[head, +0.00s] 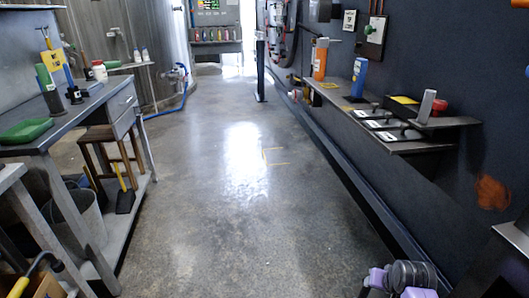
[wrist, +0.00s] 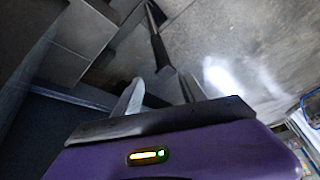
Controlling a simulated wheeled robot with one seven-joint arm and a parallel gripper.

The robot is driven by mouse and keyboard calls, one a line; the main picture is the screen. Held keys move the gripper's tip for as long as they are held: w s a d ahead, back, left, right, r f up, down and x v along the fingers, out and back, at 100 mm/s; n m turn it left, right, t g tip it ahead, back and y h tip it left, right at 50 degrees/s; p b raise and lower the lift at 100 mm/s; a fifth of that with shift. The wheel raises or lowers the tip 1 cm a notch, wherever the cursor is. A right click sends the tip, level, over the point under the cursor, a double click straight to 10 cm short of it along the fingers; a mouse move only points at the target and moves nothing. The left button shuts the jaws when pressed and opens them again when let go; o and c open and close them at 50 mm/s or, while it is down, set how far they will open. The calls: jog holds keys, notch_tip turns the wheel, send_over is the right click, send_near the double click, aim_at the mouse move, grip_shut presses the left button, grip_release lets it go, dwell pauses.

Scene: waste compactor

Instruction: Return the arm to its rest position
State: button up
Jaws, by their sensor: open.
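My gripper (wrist: 160,86) shows in the wrist view, its purple body across the bottom and its two fingers pointing up the picture. The fingers stand apart with nothing held between them. In the head view, a purple and dark part of my arm shows at the bottom right, low beside the right wall. The gripper's fingers cannot be made out there.
A workbench (head: 75,112) with tools stands at left, with a stool (head: 107,150) and a grey bin (head: 75,215) below. The concrete floor (head: 235,210) between is clear.

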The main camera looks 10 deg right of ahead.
jog(key=s+a+r+n+t+h, duration=0.2)
jog(key=s+a+r+t, duration=0.75)
jog(key=a, duration=0.25)
jog(key=s+a+r+n+y, duration=0.1)
jog(key=s+a+r, duration=0.25)
jog(key=s, duration=0.65)
jog(key=s+a+r+n+y, duration=0.25)
jog(key=s+r, duration=0.25)
jog(key=s, duration=0.6)
jog(key=s+a+r, duration=0.3)
jog(key=s+r, duration=0.2)
jog(key=s, duration=0.5)
notch_tip(320, 180, up, 18)
jog(key=p, duration=1.9)
jog(key=shift+w, duration=0.15)
jog(key=shift+r, duration=0.1)
